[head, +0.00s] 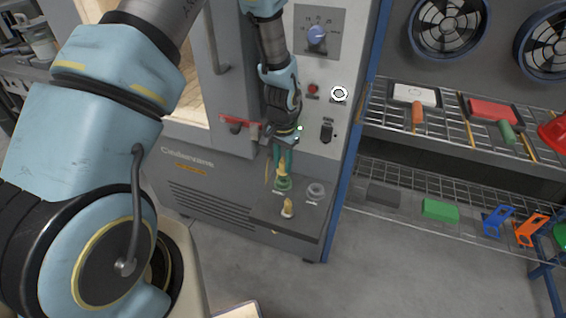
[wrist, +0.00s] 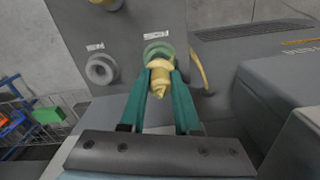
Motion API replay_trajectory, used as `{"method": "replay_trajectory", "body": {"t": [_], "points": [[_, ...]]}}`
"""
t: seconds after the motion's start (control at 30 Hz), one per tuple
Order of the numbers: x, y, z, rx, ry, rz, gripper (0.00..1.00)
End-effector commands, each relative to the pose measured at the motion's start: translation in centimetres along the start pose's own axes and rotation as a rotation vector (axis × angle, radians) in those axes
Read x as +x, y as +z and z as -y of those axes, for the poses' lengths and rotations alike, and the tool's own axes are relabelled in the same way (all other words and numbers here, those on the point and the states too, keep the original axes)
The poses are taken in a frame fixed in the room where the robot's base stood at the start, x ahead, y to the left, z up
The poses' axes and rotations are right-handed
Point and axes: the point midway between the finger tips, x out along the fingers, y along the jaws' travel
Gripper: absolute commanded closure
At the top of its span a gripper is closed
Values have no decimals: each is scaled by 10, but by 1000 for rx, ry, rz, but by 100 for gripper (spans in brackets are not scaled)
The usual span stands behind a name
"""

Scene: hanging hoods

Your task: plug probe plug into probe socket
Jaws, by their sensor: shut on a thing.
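A yellow plug (wrist: 160,80), which I take as the probe plug, is between the two green fingers of my gripper (wrist: 160,72) in the wrist view. My gripper (head: 283,163) is shut on it, above the ledge of the grey cabinet in the head view. The plug (head: 282,170) is lined up over a green-ringed socket (head: 283,183), also seen just beyond it in the wrist view (wrist: 156,49). I cannot tell whether the plug's end is inside the ring. The labels are too small to read, so I cannot confirm which is the probe socket.
A grey-ringed socket (head: 316,190) is beside the green one on the ledge (head: 265,214). Another yellow fitting (head: 287,208) stands near the front edge. A yellow cable (wrist: 200,72) loops beside the plug. A red handle (head: 240,120) and wire shelving (head: 450,186) are nearby.

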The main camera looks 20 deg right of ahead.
Motion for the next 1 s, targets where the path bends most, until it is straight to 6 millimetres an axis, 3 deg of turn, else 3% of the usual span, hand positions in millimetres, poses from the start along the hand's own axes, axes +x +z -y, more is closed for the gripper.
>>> {"method": "replay_trajectory", "body": {"t": [1.0], "points": [[8, 0, 0, 0, 0, 0, 100]]}}
